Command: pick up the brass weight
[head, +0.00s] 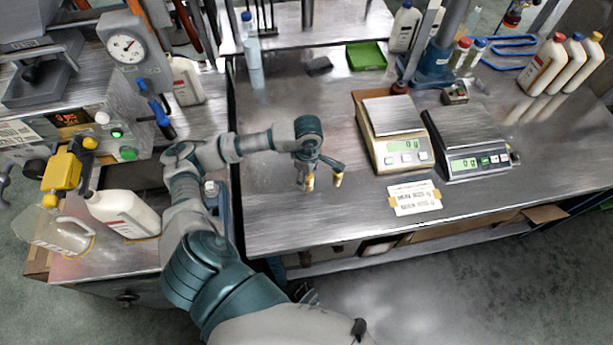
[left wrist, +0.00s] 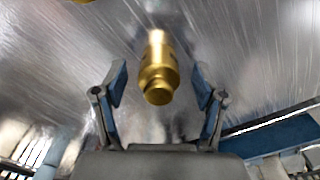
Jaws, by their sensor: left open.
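The brass weight (left wrist: 158,75) is a small gold stepped cylinder in the left wrist view. It sits between the two spread fingers of my left gripper (left wrist: 160,92), with a visible gap on each side. In the head view, the left gripper (head: 320,172) is low over the front left part of the steel bench. A small brass piece (head: 309,184) shows at its fingers and looks like this weight. Another brass piece (head: 338,180) is just to the right. My right gripper is not in view.
Two scales (head: 404,158) (head: 479,163) stand right of the gripper on the bench (head: 275,215). A paper label (head: 414,198) lies in front of them. A green tray (head: 366,56) and bottles are at the back. A gold edge (left wrist: 82,1) shows at the wrist view's top.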

